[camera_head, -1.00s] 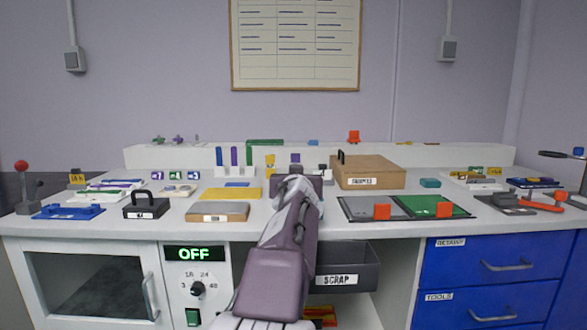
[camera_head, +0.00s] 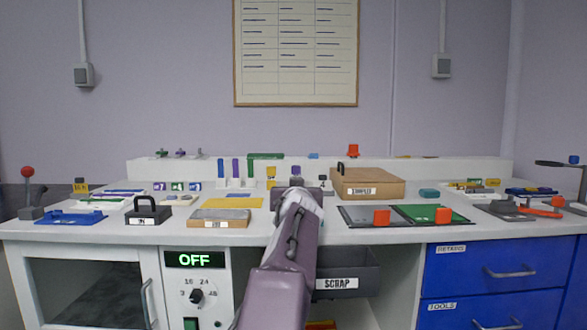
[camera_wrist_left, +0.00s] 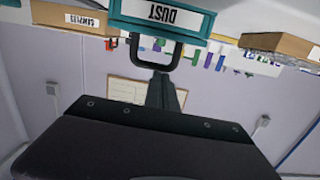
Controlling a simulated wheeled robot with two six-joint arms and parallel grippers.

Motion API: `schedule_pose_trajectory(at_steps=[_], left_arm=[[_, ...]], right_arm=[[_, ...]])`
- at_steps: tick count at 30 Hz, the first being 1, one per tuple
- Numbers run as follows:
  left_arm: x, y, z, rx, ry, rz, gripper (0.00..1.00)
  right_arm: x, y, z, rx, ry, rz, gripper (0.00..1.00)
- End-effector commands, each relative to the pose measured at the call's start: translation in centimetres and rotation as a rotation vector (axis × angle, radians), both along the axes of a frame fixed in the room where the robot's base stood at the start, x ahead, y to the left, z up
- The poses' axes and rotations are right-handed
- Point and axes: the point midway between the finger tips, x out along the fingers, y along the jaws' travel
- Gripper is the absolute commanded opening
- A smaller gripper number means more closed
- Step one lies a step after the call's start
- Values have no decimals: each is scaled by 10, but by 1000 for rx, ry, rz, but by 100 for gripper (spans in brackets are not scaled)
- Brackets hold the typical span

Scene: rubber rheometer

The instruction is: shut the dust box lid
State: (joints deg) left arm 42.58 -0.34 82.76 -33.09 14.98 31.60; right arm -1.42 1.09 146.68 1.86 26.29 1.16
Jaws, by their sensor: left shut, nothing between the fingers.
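The teal dust box with its white DUST label (camera_wrist_left: 165,14) shows upside down at the top of the left wrist view. A black loop handle (camera_wrist_left: 155,55) stands out from its teal edge. Most of the box is cut off there, and I cannot tell how far its lid is open. In the head view my arm covers the spot where the box would be. My left gripper (camera_wrist_left: 162,93) is shut and empty, pointing towards the handle; I cannot tell whether it touches it. In the head view the gripper end (camera_head: 298,193) is largely hidden by the wrist.
A wooden samples box (camera_head: 367,184) stands to the right, and a low wooden block (camera_head: 220,218) to the left. A black handled box (camera_head: 148,212) is farther left. Grey and green mats (camera_head: 432,215) lie at right. The scrap bin (camera_head: 345,272) hangs below the bench edge.

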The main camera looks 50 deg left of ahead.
Motion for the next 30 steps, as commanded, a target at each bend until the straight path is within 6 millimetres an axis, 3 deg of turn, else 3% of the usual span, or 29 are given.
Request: schedule_pose_trajectory(at_steps=[1, 8, 11, 16, 19, 24, 30], left_arm=[[0, 2, -10, -18, 15, 6, 0], [1, 2, -7, -19, 16, 5, 0], [3, 4, 6, -17, 14, 2, 0], [8, 7, 46, -6, 5, -4, 0], [-9, -14, 30, -1, 1, -6, 0], [-36, -48, 26, 2, 1, -7, 0], [-53, -68, 24, 2, 1, -6, 0]], right_arm=[[0, 0, -1, 0, 0, 0, 42], [0, 0, 3, 0, 0, 0, 42], [0, 0, 16, 0, 0, 0, 42], [0, 0, 49, 0, 0, 0, 42], [0, 0, 26, 0, -1, 0, 42], [0, 0, 18, 0, 1, 0, 42], [0, 0, 15, 0, 0, 0, 42]])
